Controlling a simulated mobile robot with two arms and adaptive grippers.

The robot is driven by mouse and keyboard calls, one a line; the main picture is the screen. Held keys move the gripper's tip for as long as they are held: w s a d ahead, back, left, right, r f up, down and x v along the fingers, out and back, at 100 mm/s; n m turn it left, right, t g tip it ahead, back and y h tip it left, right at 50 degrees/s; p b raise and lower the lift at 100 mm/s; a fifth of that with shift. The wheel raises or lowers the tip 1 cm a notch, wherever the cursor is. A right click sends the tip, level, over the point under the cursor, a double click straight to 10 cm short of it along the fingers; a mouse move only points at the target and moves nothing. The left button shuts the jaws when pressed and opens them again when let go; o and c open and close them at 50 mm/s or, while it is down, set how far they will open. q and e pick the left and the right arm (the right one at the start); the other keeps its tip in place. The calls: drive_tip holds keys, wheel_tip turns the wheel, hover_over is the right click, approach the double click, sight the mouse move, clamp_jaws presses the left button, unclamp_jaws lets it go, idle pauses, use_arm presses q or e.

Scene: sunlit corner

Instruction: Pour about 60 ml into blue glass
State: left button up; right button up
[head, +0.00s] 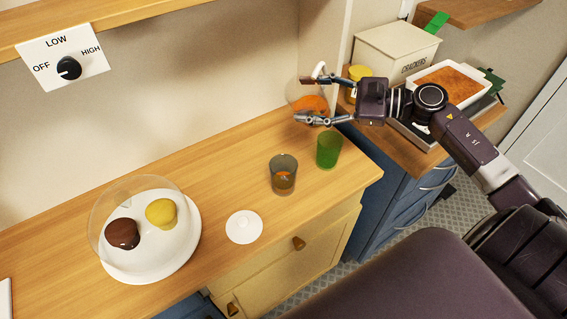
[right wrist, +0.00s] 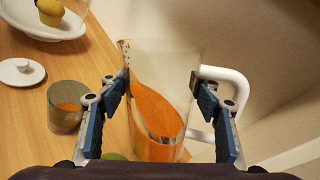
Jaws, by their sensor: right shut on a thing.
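My right gripper (head: 309,97) is shut on a clear jug (right wrist: 172,58) of orange liquid, above the counter's back right. Its fingers (right wrist: 160,95) press the jug from both sides in the right wrist view, and the white handle (right wrist: 238,88) is free. The liquid lies slanted in the jug; I see no stream. A smoky grey glass (head: 284,174) holds some orange liquid low down and also shows in the right wrist view (right wrist: 66,106). A green glass (head: 329,149) stands right of it. I see no plainly blue glass. My left gripper is out of view.
A white plate with a clear dome (head: 168,255) covers two muffins at the left. A small white lid (head: 244,227) lies before the grey glass. A crackers box (head: 396,54), yellow jar (head: 359,72) and baking dish (head: 450,84) stand on the right cabinet. The counter's front edge is near.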

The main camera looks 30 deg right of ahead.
sight(317, 92)
drive_tip(key=shift+r, duration=0.1)
idle(0.5)
drive_tip(key=shift+w+d+m+b, duration=0.25)
drive_tip(key=shift+d+m+b, duration=0.2)
drive_tip(key=shift+b, duration=0.5)
drive_tip(key=m+b, duration=0.1)
drive_tip(key=d+m+y+b, duration=0.1)
drive_tip(key=shift+w+d+f+b, duration=0.2)
drive_tip(key=shift+w+b, duration=0.1)
drive_tip(key=shift+w, duration=0.1)
drive_tip(key=shift+w+d+m+t+y+b, duration=0.3)
drive_tip(key=shift+d+m+t+b, duration=0.15)
drive_tip(key=shift+m+b, duration=0.45)
drive_tip(key=shift+w+d+m, duration=0.1)
drive_tip(key=shift+d+m, duration=0.05)
drive_tip(key=shift+m, duration=0.4)
drive_tip(key=shift+f, duration=0.15)
